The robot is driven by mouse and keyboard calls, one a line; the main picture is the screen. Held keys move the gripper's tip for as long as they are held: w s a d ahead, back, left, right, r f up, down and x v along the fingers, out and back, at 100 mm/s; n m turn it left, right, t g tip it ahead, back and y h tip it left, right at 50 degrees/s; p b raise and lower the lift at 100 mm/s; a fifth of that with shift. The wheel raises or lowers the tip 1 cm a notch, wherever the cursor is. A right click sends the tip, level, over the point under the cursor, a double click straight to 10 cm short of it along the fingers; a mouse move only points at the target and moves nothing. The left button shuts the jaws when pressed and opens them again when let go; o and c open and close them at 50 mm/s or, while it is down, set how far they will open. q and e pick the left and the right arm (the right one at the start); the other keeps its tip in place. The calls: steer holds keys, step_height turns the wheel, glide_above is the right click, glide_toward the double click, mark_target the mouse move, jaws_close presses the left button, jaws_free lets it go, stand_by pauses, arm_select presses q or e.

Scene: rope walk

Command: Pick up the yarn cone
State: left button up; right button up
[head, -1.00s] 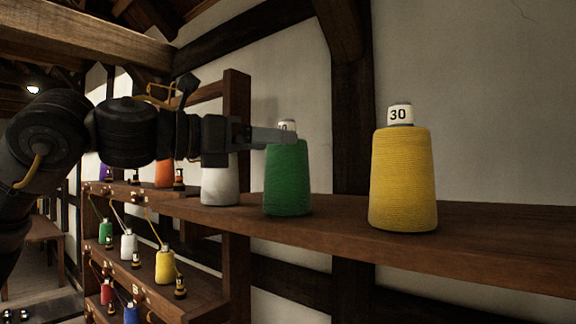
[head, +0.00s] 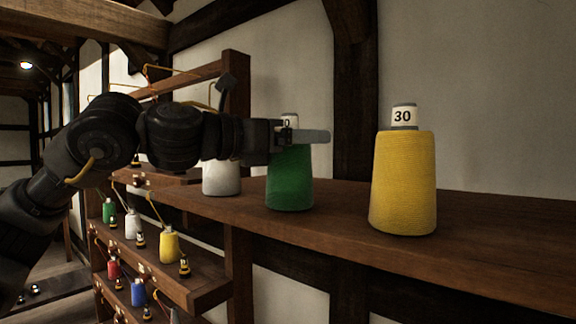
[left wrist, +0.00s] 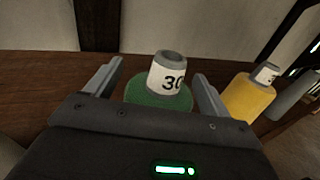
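A green yarn cone (head: 290,182) stands upright on the wooden shelf, with a white tube top marked 30. My left gripper (head: 308,136) is level with its upper part, and a finger hides some of the tube top. In the left wrist view the green cone (left wrist: 160,100) shows between the two spread fingers of my left gripper (left wrist: 158,72), with gaps either side of its tube top. A yellow cone (head: 403,185), also marked 30, stands to the right; a white cone (head: 221,178) stands to the left, partly hidden by my arm. My right gripper is out of view.
The shelf (head: 490,225) is bare right of the yellow cone. A rack (head: 205,288) with several small cones stands lower left. A dark upright post (head: 355,110) and pale wall (head: 480,90) lie behind.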

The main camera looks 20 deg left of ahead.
arm_select(q)
steer(key=shift+w, duration=0.1)
steer(key=c, duration=1.3)
steer(key=shift+r, duration=0.1)
steer(key=shift+r+b, duration=0.4)
steer(key=shift+b, duration=0.2)
steer(key=a+r, duration=0.1)
steer(key=r, duration=0.1)
steer(key=a+r+b, duration=0.1)
steer(key=r, duration=0.2)
steer(key=s+a+r+b, duration=0.1)
steer(key=a+r, duration=0.1)
steer(key=shift+r, duration=0.25)
steer(key=shift+s+a+r+b, duration=0.15)
steer(key=shift+s+a+r, duration=0.45)
steer(key=shift+a, duration=0.95)
steer(key=shift+s+a+r+b, duration=0.25)
steer(key=shift+a+r, duration=0.7)
steer(key=shift+a, duration=0.65)
steer(key=shift+s+a+r+b, duration=0.1)
steer(key=shift+s+a+r, duration=0.5)
steer(key=shift+a, duration=0.95)
